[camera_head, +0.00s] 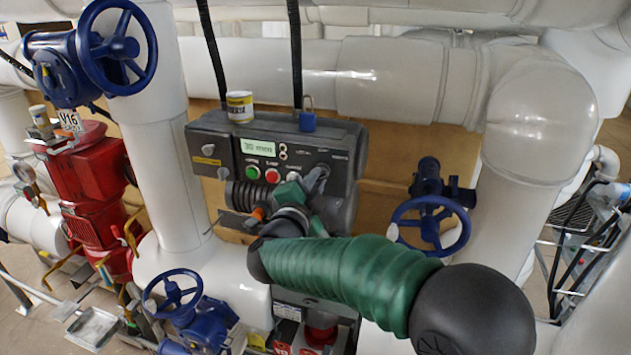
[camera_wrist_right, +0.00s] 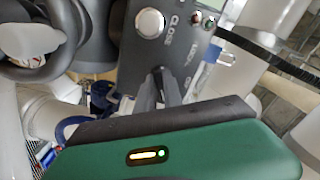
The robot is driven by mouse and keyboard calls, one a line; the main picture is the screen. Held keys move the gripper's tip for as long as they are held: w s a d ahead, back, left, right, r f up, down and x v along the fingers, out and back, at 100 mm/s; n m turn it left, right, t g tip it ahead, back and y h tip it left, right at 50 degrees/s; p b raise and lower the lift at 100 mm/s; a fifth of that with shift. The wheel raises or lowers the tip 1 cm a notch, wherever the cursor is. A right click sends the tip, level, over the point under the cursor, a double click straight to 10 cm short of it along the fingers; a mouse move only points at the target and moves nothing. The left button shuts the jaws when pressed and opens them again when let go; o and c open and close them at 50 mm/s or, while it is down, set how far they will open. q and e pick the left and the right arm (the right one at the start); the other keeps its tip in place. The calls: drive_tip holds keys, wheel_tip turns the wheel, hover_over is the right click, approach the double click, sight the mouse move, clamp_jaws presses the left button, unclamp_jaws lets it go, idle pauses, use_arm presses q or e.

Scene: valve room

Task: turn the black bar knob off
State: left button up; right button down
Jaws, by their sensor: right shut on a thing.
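The dark grey control box (camera_head: 345,140) carries labelled buttons and knobs on its front panel. My right gripper (camera_head: 314,182) reaches up to the right part of that panel. Its grey fingers (camera_wrist_right: 160,88) are shut on the black bar knob (camera_head: 323,168). The fingers cover most of the knob, so its exact angle cannot be told. In the right wrist view a round pale button (camera_wrist_right: 150,23) marked CLOSE is beside the fingertips. My left gripper is not in view.
A green button (camera_head: 253,172) and a red button (camera_head: 272,175) are left of the gripper. A can (camera_head: 240,106) and a blue padlock (camera_head: 307,121) sit on top of the box. Blue handwheels (camera_head: 431,224) and thick white pipes (camera_head: 385,80) surround it.

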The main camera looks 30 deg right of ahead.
drive_tip(key=shift+f+n, duration=0.2)
drive_tip(key=shift+n, duration=0.1)
drive_tip(key=shift+s+f+n+p, duration=0.1)
drive_tip(key=shift+n+p, duration=1.6)
drive_tip(key=shift+n, duration=1.15)
drive_tip(key=shift+s+n+p, duration=0.1)
drive_tip(key=shift+n+p, duration=1.6)
drive_tip(key=shift+n, duration=1.15)
drive_tip(key=shift+f, duration=0.1)
drive_tip(key=c, duration=1.6)
unclamp_jaws()
drive_tip(key=shift+o, duration=0.6)
drive_tip(key=shift+a+r, duration=0.1)
drive_tip(key=shift+r, duration=0.2)
